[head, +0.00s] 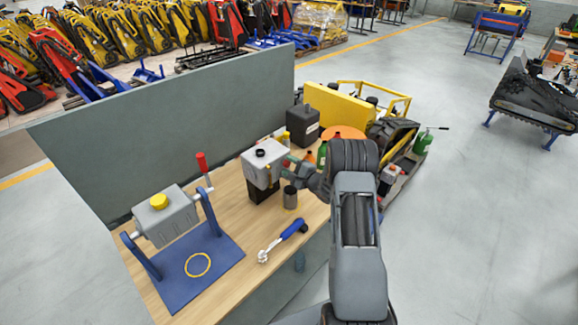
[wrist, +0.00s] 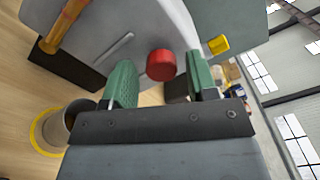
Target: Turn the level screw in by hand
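The level screw appears as a round red knob (wrist: 161,65) on the face of a grey gear housing (wrist: 110,45). The same housing (head: 258,172) stands on a black block in the head view, with a black cap on top. My gripper (wrist: 162,77) has green finger pads, one on each side of the red knob. A gap shows between the knob and each pad, so the gripper looks open around it, not pressed on it. In the head view my gripper (head: 289,170) is at the right side of the housing, partly hidden by my arm.
An amber tube (wrist: 65,25) and a yellow plug (wrist: 218,45) are on the housing. A grey cup (head: 290,198) stands below my gripper. A blue-handled ratchet (head: 292,230) lies in front. A blue stand (head: 185,270) is at left. A grey panel (head: 180,125) backs the bench.

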